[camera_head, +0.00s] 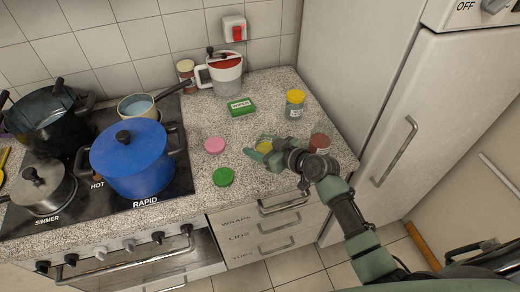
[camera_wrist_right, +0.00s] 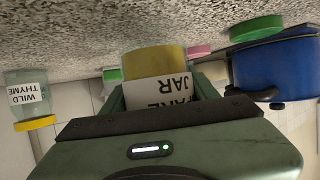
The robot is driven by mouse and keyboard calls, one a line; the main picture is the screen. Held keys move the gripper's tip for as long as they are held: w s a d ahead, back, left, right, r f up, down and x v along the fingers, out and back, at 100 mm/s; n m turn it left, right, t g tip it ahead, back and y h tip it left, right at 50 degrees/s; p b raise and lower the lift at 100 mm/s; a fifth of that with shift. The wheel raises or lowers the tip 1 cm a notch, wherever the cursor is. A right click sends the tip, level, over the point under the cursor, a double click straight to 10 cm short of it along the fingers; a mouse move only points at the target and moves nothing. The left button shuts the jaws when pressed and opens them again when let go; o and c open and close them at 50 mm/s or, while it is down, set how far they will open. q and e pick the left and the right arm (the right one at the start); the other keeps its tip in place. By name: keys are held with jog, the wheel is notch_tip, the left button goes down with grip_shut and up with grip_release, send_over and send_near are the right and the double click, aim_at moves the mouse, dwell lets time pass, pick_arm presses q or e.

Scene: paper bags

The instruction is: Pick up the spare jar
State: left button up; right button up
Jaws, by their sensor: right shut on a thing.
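The spare jar (camera_wrist_right: 157,62) is in the jaws of my right gripper (camera_wrist_right: 158,98). In the right wrist view, which is upside down, its white label reads in part "ARE JAR" and yellow shows above the label. Its end is close to the counter; I cannot tell if it touches. In the head view the yellow of the jar (camera_head: 264,146) shows between the fingers of my right gripper (camera_head: 262,149), near the front of the counter. The arm hides the rest of it. My left gripper is not in view.
A wild thyme jar (camera_head: 295,104) with a yellow lid stands behind, and a red-topped jar (camera_head: 319,144) stands right of the gripper. A blue pot (camera_head: 135,165) is on the stove.

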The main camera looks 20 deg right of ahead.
notch_tip(320, 180, up, 18)
jog(key=b, duration=0.1)
jog(key=shift+b, duration=0.35)
